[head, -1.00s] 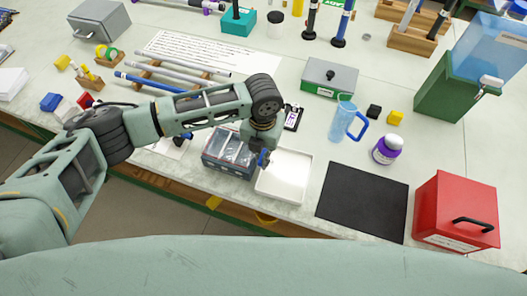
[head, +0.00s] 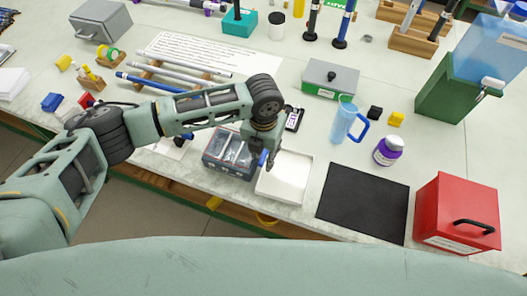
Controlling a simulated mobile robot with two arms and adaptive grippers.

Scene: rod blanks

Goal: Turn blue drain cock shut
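A dark grey-blue tank (head: 213,165) with a clear top stands near the front edge of the bench. A small blue handle (head: 262,158), seemingly the drain cock, shows at its right end, close to the white tray. My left gripper (head: 268,154) points down right beside this handle. Its fingers are small and partly hidden by the wrist, so I cannot tell whether they touch or grip the handle. My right gripper is not in view.
The white tray (head: 284,192) lies right of the tank, with a black mat (head: 362,204) and a red box (head: 457,216) further right. A blue jug (head: 345,120) and a purple-labelled bottle (head: 387,151) stand behind the mat. Rods (head: 180,78) lie on a rack behind my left arm.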

